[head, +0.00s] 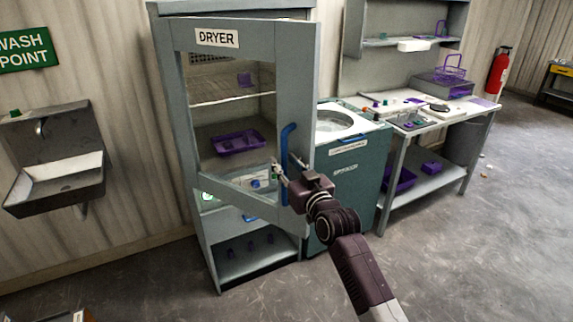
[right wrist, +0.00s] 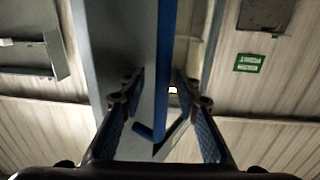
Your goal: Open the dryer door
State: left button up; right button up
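The dryer (head: 178,120) is a tall grey cabinet in the head view. Its door (head: 298,80), with a window and a DRYER label (head: 216,38), stands partly open, its right edge swung out from the cabinet. The upright blue handle (head: 287,140) is on the door's right side. My right gripper (head: 280,174) is at the handle's lower part. In the right wrist view its fingers (right wrist: 158,88) stand on either side of the blue handle (right wrist: 168,45), with a gap visible on the left, so it looks open. My left gripper is not in view.
A purple tray (head: 237,143) sits inside the dryer. A green spinner (head: 345,185) stands close on the right, then a workbench (head: 465,122). A wash basin (head: 52,185) is on the left wall. The floor (head: 470,260) in front is clear.

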jog(key=shift+s+a, duration=0.1)
jog(key=shift+s, duration=0.1)
jog(key=v, duration=1.2)
jog(key=shift+w, duration=0.2)
